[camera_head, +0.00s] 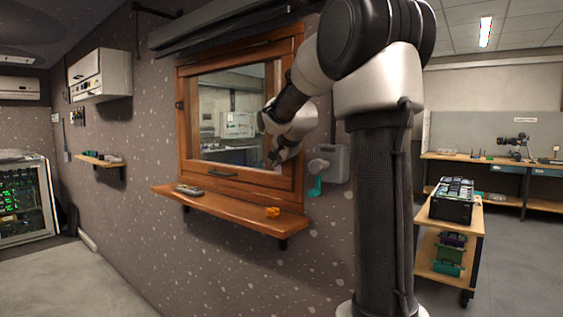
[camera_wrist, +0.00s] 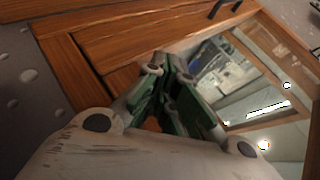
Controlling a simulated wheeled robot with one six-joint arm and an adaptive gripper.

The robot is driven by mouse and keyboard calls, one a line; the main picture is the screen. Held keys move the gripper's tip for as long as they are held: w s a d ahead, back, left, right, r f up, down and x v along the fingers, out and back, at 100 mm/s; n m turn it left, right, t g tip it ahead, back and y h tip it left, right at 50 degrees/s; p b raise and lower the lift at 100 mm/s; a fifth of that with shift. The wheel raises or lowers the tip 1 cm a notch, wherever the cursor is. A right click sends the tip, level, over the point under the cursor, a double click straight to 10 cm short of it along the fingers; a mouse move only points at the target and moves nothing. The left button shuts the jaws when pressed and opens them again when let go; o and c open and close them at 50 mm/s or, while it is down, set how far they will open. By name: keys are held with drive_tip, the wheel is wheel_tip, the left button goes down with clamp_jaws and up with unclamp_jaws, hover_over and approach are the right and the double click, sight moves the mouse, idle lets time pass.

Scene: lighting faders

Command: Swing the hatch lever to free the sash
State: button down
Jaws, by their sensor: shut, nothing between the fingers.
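The wooden hatch frame (camera_head: 187,135) is set in the speckled wall in the head view. Its glazed sash (camera_head: 240,180) sits in the frame and looks shut, with a dark pull handle (camera_head: 222,171) on the bottom rail. The handle also shows at the top of the wrist view (camera_wrist: 214,9). My gripper (camera_head: 275,158) is in front of the sash's lower right part, its green-padded fingers (camera_wrist: 172,92) shut and empty. I cannot make out the hatch lever for certain; my arm hides part of the frame's right side.
A wooden sill (camera_head: 235,208) juts out below the hatch, holding a grey device (camera_head: 188,190) and an orange item (camera_head: 272,212). A grey wall box (camera_head: 335,163) with a teal part (camera_head: 315,187) is right of the frame. A loaded cart (camera_head: 437,240) stands at right. Floor at left is clear.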

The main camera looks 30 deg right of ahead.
drive_tip(key=t, duration=0.1)
drive_tip(key=w+t, duration=0.1)
drive_tip(key=m+t, duration=0.1)
drive_tip(key=shift+w+a+r, duration=0.15)
drive_tip(key=shift+w+r, duration=0.05)
drive_tip(key=shift+r, duration=0.05)
drive_tip(key=shift+w+a+r+t, duration=0.15)
drive_tip(key=shift+w+t, duration=0.1)
drive_tip(key=shift+t, duration=0.35)
drive_tip(key=shift+w+a+r+y, duration=0.15)
drive_tip(key=shift+w+r+y, duration=0.15)
drive_tip(key=shift+w+a+r, duration=0.15)
drive_tip(key=shift+w+r, duration=0.1)
drive_tip(key=shift+r, duration=0.3)
drive_tip(key=shift+a+r, duration=0.1)
drive_tip(key=shift+r, duration=0.05)
idle(0.4)
drive_tip(key=f+v, duration=0.1)
drive_tip(key=v, duration=1)
drive_tip(key=shift+s+f+m, duration=0.3)
drive_tip(key=shift+s, duration=0.35)
